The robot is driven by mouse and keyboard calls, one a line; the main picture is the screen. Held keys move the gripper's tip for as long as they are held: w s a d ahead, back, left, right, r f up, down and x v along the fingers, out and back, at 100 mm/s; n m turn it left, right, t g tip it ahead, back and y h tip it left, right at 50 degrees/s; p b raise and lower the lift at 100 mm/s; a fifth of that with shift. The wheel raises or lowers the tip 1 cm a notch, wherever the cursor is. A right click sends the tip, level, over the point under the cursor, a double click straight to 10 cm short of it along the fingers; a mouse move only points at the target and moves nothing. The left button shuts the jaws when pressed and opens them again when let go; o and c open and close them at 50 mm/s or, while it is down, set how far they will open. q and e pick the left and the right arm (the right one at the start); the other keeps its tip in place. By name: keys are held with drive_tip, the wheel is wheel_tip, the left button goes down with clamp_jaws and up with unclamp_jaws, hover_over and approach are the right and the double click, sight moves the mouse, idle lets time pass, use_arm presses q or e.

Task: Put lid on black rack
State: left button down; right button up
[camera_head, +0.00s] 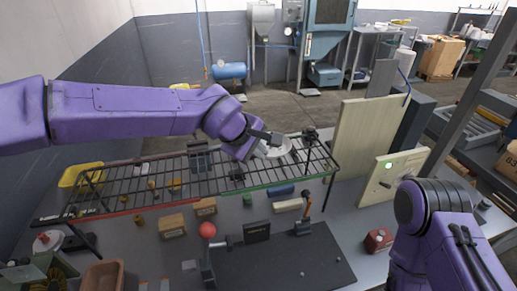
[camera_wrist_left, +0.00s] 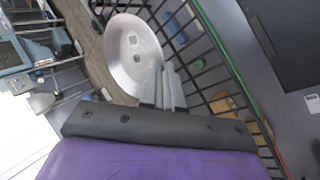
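The lid (camera_head: 275,148) is a round, pale metal disc at the far right part of the black rack (camera_head: 130,190). My left gripper (camera_head: 263,143) is at the lid's near left edge, over the rack. In the left wrist view the lid (camera_wrist_left: 122,50) shows its broad face. The left fingers (camera_wrist_left: 164,85) are close together at its rim and look shut on it. I cannot tell whether the lid touches the rack's wires. My right arm shows at the lower right, but its gripper is out of view.
Under the rack are small boxes (camera_head: 172,225) and other small items. A dark mat (camera_head: 285,265) lies in front, with a red-balled lever (camera_head: 207,230) beside it. Tall wooden boards (camera_head: 362,135) stand to the right of the rack.

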use_arm(q)
drive_tip(key=shift+w+f, duration=0.35)
drive_tip(key=shift+w, duration=0.15)
drive_tip(key=shift+s, duration=0.1)
drive_tip(key=shift+s, duration=0.2)
drive_tip(key=shift+f, duration=0.15)
drive_tip(key=c, duration=1.3)
unclamp_jaws()
drive_tip(key=shift+w, duration=0.15)
drive_tip(key=shift+o, duration=0.2)
